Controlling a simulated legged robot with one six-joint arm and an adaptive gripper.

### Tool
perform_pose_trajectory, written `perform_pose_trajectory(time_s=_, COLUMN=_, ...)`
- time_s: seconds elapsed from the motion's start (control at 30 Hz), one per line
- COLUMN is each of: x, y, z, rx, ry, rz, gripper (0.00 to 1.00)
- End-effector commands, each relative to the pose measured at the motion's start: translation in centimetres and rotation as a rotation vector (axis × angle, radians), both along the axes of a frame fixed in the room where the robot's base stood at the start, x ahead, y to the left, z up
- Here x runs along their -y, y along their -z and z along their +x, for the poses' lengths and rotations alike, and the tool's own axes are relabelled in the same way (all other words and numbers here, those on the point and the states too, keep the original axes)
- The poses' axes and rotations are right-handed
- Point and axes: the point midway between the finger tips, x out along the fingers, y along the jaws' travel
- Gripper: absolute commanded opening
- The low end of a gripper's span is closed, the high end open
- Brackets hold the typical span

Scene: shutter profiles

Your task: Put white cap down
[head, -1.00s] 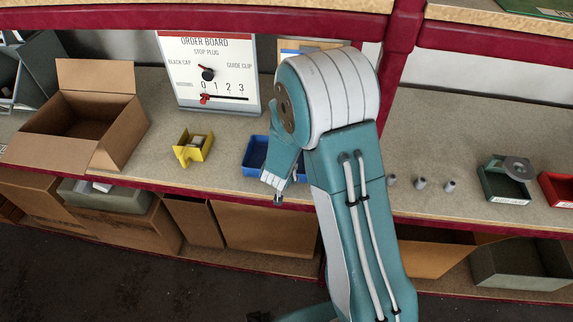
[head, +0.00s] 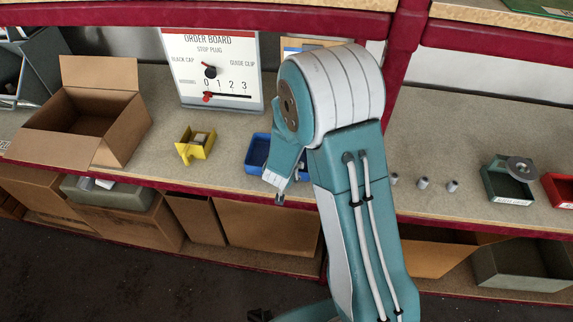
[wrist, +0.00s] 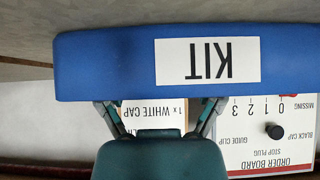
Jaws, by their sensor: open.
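The blue kit bin (head: 256,152) stands on the bench, partly hidden behind my arm. In the wrist view its blue wall (wrist: 100,68) with an upside-down KIT label fills the upper middle. My gripper (wrist: 158,103) has its two fingers spread apart at the lower edge of that wall, with nothing visible between them. In the head view my gripper (head: 280,198) is at the bench's front edge beside the bin, mostly hidden by my wrist. A card (wrist: 150,112) reading "1x WHITE CAP" shows behind the fingers. I cannot make out the white cap; the bin's inside is hidden.
A yellow bin (head: 195,145) with something in it and an open cardboard box (head: 125,125) stand left. The order board (head: 213,70) stands behind. Several small grey cylinders (head: 423,183), a green bin (head: 507,185) and a red bin (head: 560,190) are right of my arm.

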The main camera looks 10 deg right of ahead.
Motion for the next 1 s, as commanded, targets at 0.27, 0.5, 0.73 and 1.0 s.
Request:
perform_pose_trajectory(time_s=0.27, x=-1.4, y=-3.4, z=-3.1, rx=0.004, ry=-0.004, rz=0.001, gripper=0.84)
perform_pose_trajectory(time_s=0.5, x=-2.4, y=-6.1, z=-5.7, rx=0.001, ry=-0.004, rz=0.001, gripper=0.84)
perform_pose_trajectory(time_s=0.73, x=-3.0, y=-7.7, z=-7.2, rx=0.000, ry=-0.003, rz=0.000, gripper=0.84)
perform_pose_trajectory(time_s=1.0, x=-4.3, y=-10.9, z=-7.1, rx=0.034, ry=-0.082, rz=0.089, gripper=0.84)
